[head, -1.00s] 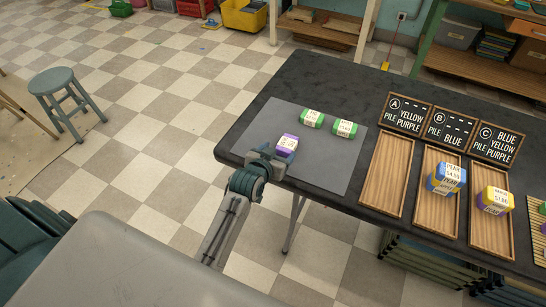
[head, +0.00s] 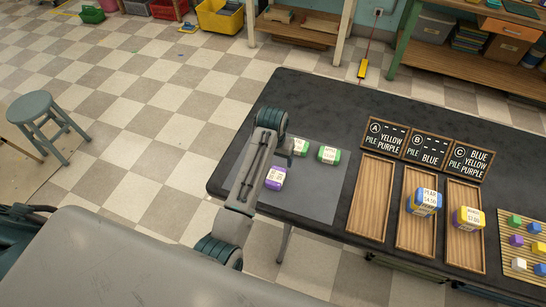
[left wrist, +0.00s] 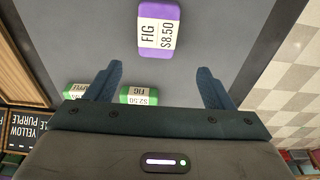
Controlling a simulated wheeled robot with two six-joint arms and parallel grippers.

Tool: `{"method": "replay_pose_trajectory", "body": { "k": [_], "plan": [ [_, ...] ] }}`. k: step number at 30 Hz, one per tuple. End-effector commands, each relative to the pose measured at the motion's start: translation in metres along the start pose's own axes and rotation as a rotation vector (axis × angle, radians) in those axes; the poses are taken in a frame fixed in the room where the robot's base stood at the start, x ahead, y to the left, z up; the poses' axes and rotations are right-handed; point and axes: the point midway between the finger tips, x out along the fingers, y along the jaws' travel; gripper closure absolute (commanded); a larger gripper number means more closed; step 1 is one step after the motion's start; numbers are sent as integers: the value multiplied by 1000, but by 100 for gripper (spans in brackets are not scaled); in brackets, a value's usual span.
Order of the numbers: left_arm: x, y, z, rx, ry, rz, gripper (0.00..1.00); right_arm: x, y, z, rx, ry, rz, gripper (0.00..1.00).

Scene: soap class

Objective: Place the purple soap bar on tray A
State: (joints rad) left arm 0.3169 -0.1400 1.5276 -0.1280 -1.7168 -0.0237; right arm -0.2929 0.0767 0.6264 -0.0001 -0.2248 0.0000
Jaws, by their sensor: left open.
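The purple soap bar (head: 275,179), with a white price label, lies on the grey mat (head: 318,202) at the table's left end. It also shows at the top of the left wrist view (left wrist: 160,27), beyond my fingertips and apart from them. Tray A (head: 375,195) is the leftmost wooden tray and is empty, below sign A (head: 386,138). My left gripper (left wrist: 160,82) is open, with nothing between its fingers. My right gripper is not in view.
Two green soap bars (head: 328,155) lie on the mat behind the purple one. Tray B (head: 413,235) holds a stack with blue on top; tray C (head: 465,255) holds one with yellow on top. A slatted mat (head: 512,226) with small coloured blocks lies at right.

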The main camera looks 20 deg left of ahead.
Motion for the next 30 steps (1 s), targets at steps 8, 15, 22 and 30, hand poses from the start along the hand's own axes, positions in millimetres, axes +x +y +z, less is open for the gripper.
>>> {"method": "replay_pose_trajectory", "body": {
  "k": [8,15,22,30],
  "plan": [
    [-10,7,4,2,-137,-8,25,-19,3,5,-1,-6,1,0],
    [25,7,9,2,-133,-7,25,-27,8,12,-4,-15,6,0],
    [42,8,14,2,-134,-7,25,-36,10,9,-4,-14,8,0],
    [78,10,22,2,-130,-8,25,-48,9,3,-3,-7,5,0]
  ]
}}
